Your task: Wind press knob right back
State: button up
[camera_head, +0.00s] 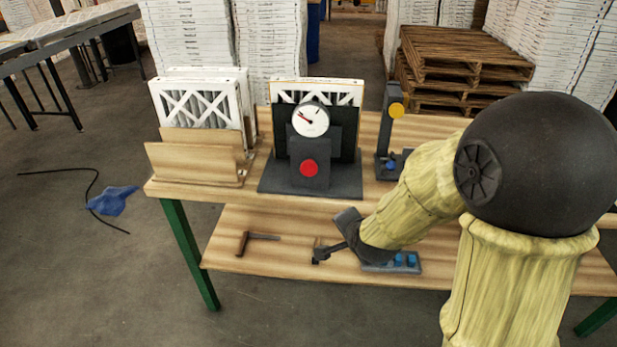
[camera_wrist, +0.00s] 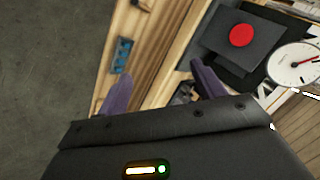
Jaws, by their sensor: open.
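The press (camera_head: 322,178) is a dark grey block on a flat base at the middle of the upper bench top. A round red knob (camera_head: 308,168) is on its front, and a white dial (camera_head: 311,119) with a red needle is above. The knob (camera_wrist: 242,35) and dial (camera_wrist: 293,65) also show at the upper right of the wrist view. My gripper (camera_head: 322,250) is below and in front of the press, over the lower shelf, apart from the knob. In the wrist view its two fingers (camera_wrist: 160,87) are spread with nothing held. A white-framed filter (camera_head: 345,92) stands behind the press.
A wooden holder (camera_head: 195,160) with white filters stands left of the press. A post with a yellow disc (camera_head: 396,110) stands to its right. The lower shelf (camera_head: 225,255) carries a T-shaped tool (camera_head: 246,240) and a grey block with blue tops (camera_head: 405,262).

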aim_at(309, 171)
jog(key=w+a+m+t+h+b, duration=0.1)
jog(key=w+a+m+t+b, duration=0.1)
jog(key=m, duration=0.9)
jog(key=w+a+f+m+t+h+b, duration=0.1)
jog(key=w+a+m+t+b, duration=0.1)
jog(key=w+a+m+t, duration=0.2)
jog(key=a+m+t, duration=0.3)
jog(key=a+m, duration=0.2)
jog(key=m, duration=0.1)
jog(key=shift+a+f+m+t+b, duration=0.2)
jog(key=shift+a+m+t+b, duration=0.1)
jog(key=shift+m+b, duration=0.1)
jog(key=shift+w, duration=0.2)
jog(key=w+p, duration=0.1)
jog(key=w, duration=0.4)
jog(key=w+p, duration=0.2)
jog(key=w, duration=0.4)
jog(key=w+p, duration=0.1)
jog(key=w, duration=0.5)
jog(key=shift+w+d, duration=0.1)
jog(key=shift+d, duration=0.25)
jog(key=c, duration=1)
